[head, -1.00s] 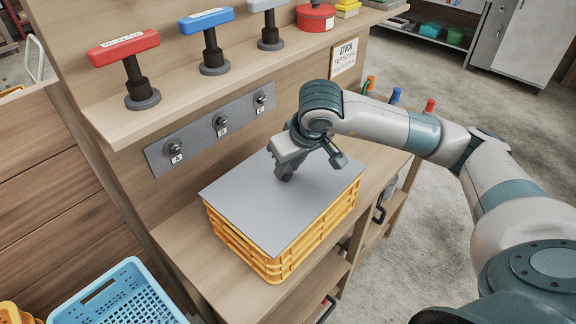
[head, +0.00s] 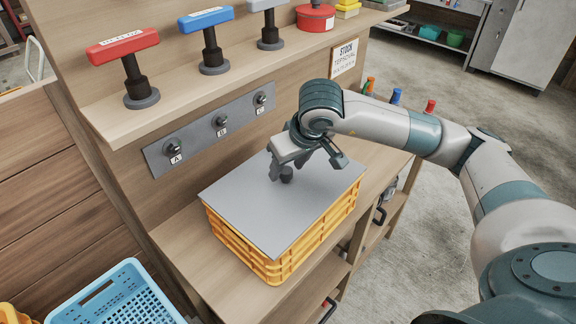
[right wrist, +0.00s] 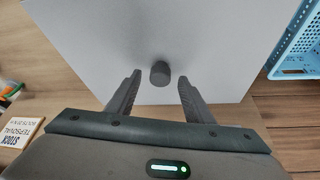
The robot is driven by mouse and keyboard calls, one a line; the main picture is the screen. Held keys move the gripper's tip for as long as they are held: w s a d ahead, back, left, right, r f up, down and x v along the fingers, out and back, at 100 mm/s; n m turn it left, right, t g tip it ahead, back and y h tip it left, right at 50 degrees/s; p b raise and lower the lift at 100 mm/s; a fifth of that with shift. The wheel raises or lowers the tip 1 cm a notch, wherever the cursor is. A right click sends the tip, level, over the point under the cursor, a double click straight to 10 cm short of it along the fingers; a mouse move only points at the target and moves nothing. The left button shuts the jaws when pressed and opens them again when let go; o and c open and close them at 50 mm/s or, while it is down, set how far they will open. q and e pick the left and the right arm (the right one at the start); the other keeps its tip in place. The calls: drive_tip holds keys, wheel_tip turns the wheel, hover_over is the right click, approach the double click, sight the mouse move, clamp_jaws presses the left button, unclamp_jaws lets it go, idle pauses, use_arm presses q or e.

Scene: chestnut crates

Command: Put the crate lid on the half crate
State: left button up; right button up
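The crate lid (head: 257,214) is a flat grey panel lying on top of the yellow half crate (head: 290,262) on the wooden bench. It looks level and covers the crate's opening, so the inside is hidden. The lid also fills most of the right wrist view (right wrist: 90,40), with its dark round knob (right wrist: 160,73) near the middle. My right gripper (head: 306,175) is just above the lid. In the right wrist view its fingers (right wrist: 157,87) are spread apart on either side of the knob, not touching it. My left gripper is not in view.
A blue crate (head: 118,295) stands low at the left. A shelf above the bench holds red (head: 124,48), blue (head: 207,20) and grey T-handled stands and a red pot (head: 315,17). A panel with several knobs (head: 221,121) is below it.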

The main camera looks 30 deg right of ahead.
idle(0.3)
drive_tip(key=shift+s+r, duration=0.25)
drive_tip(key=shift+r, duration=0.3)
drive_tip(key=b+v, duration=0.4)
drive_tip(key=v, duration=1.2)
drive_tip(key=shift+r, duration=0.1)
